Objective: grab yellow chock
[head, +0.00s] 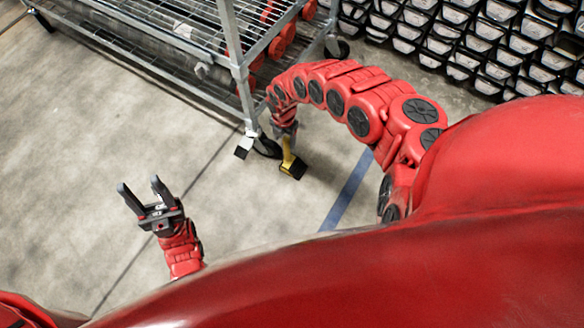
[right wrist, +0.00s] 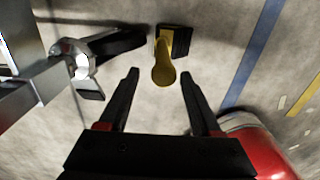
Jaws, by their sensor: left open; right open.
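The yellow chock (head: 289,161) stands on the floor beside a cart wheel, with a yellow upright handle and a dark block at its foot. In the right wrist view the chock (right wrist: 163,68) shows its rounded yellow handle end ahead of and between the fingers, with the dark block behind it. My right gripper (right wrist: 160,85) is open and empty, pointing down at the handle. In the head view it is partly hidden by my arm, just above the chock. My left gripper (head: 144,190) is open and empty over bare floor at the left, far from the chock.
A metal wire cart (head: 240,75) on casters stands just left of the chock; its caster (head: 267,148) is close to it. Racks of black bins (head: 470,45) line the back right. A blue floor line (head: 347,190) runs to the right. Floor at left is clear.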

